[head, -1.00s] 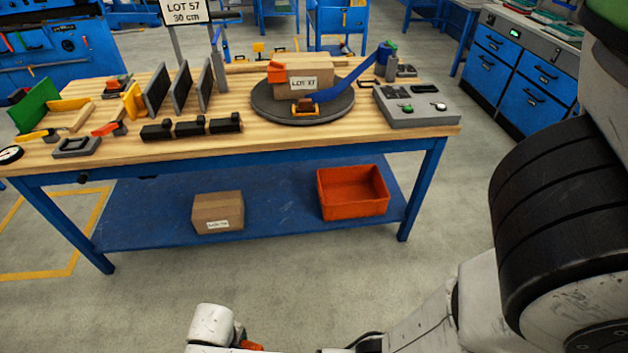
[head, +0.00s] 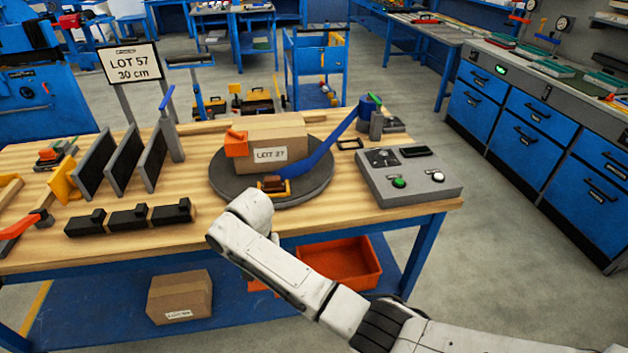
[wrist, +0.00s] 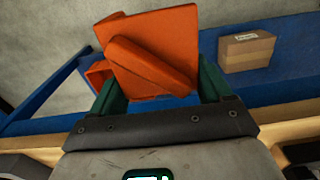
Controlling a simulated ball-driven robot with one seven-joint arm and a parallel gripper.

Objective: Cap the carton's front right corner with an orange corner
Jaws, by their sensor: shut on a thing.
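The brown carton (head: 275,133) sits on a dark round turntable (head: 222,186) on the bench. An orange corner (head: 236,144) caps its front left corner; the front right corner shows bare cardboard. A blue strap (head: 325,152) runs past the carton's right side to a small yellow-and-brown piece (head: 272,185) on the turntable. In the wrist view my gripper (wrist: 160,85) is shut on an orange corner (wrist: 165,38), held between its green fingers. In the head view my arm reaches low in front of the bench, and the fingers are hidden or unclear.
A grey control box (head: 410,175) stands right of the turntable. Black blocks (head: 130,218) and upright dark panels (head: 125,162) stand left. Under the bench are an orange bin (head: 350,262) and a small carton (head: 180,296), also in the wrist view (wrist: 246,50).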

